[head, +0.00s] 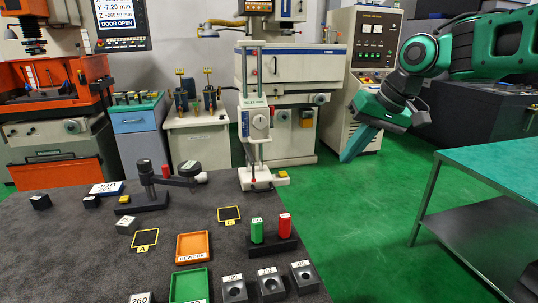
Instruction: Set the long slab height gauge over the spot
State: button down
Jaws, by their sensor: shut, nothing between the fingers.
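A tall white height gauge (255,122) with twin columns, a dial and a small display stands upright at the far right of the dark grey table. Two flat black squares with yellow outlines lie on the table: one labelled A (145,237) and one labelled C (229,214). Which of them is the spot I cannot tell. The height gauge stands behind and right of the C square, apart from it. My gripper (349,154) is shut and empty, pointing down-left, in the air to the right of the height gauge and beyond the table.
A black-based dial stand (150,187) is at the left back of the table (75,255). A green-topped bench (500,165) is at right.

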jog(key=w+a+r+n+y, duration=0.2)
jog(key=a+r, duration=0.3)
jog(key=a, duration=0.6)
jog(key=shift+w+r+n+g+y, duration=0.2)
jog(key=shift+w+n+g+y, duration=0.1)
jog(key=shift+w+n, duration=0.25)
jog(key=shift+a+f, duration=0.1)
jog(key=shift+a, duration=0.05)
jog(key=w+a+f, duration=0.1)
jog(key=a+f, duration=0.6)
jog(key=a, duration=0.2)
jog(key=shift+a+f, duration=0.15)
jog(key=shift+f, duration=0.25)
